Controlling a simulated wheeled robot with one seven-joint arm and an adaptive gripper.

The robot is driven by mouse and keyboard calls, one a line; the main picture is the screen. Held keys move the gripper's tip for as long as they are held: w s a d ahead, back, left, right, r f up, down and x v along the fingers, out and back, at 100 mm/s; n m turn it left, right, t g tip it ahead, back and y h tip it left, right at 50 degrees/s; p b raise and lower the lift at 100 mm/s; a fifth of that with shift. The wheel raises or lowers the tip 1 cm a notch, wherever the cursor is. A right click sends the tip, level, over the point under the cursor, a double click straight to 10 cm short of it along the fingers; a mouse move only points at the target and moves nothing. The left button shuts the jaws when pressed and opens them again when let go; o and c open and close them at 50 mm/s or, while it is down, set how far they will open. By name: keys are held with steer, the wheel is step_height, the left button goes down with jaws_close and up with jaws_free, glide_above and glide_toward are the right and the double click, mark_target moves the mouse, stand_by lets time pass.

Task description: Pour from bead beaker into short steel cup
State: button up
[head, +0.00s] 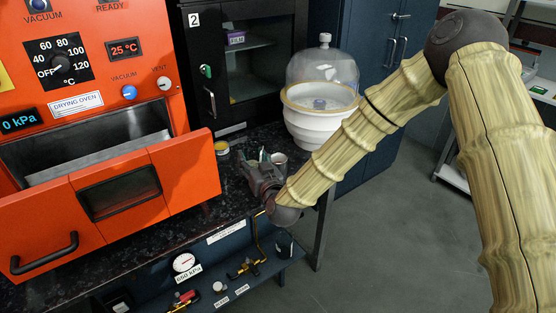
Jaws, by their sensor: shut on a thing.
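My gripper (263,172) is at the end of the bamboo-patterned arm, low over the dark speckled counter. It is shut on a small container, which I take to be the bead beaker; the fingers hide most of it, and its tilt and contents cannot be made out. A small round cup (280,158) with a pale rim shows just right of and behind the fingers. It may be the short steel cup, and its lower part is hidden by my gripper.
A small yellow-rimmed container (222,147) stands left of my gripper. The orange drying oven (100,150), its front door lowered, is at left. A glass-domed white desiccator (322,100) stands behind. A lower shelf (240,282) holds a gauge and valves.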

mark_target(250, 148)
steer(key=shift+s+a+r+n, duration=0.25)
steer(key=shift+r+n, duration=0.1)
steer(key=shift+n, duration=0.25)
steer(key=shift+r, duration=0.1)
steer(key=shift+r+p, duration=1.6)
steer(key=shift+r, duration=1.4)
steer(key=shift+d+f, duration=0.1)
steer(key=s+d+f+m+h+p, duration=0.1)
steer(key=s+d+f, duration=0.3)
steer(key=d, duration=0.4)
steer(key=s+d+f+m+t+h, duration=0.1)
steer(key=s+d+f+m+h, duration=0.1)
steer(key=d, duration=0.7)
steer(key=s+d+f+m+h+p, duration=0.1)
steer(key=s+d+f+h, duration=0.3)
steer(key=d, duration=0.5)
step_height(250, 148, down, 3)
steer(key=s, duration=0.2)
steer(key=shift+s+d+f+m+t+p, duration=0.2)
steer(key=shift+s+m+t+p, duration=0.1)
steer(key=shift+m+t, duration=0.1)
steer(key=shift+a, duration=0.1)
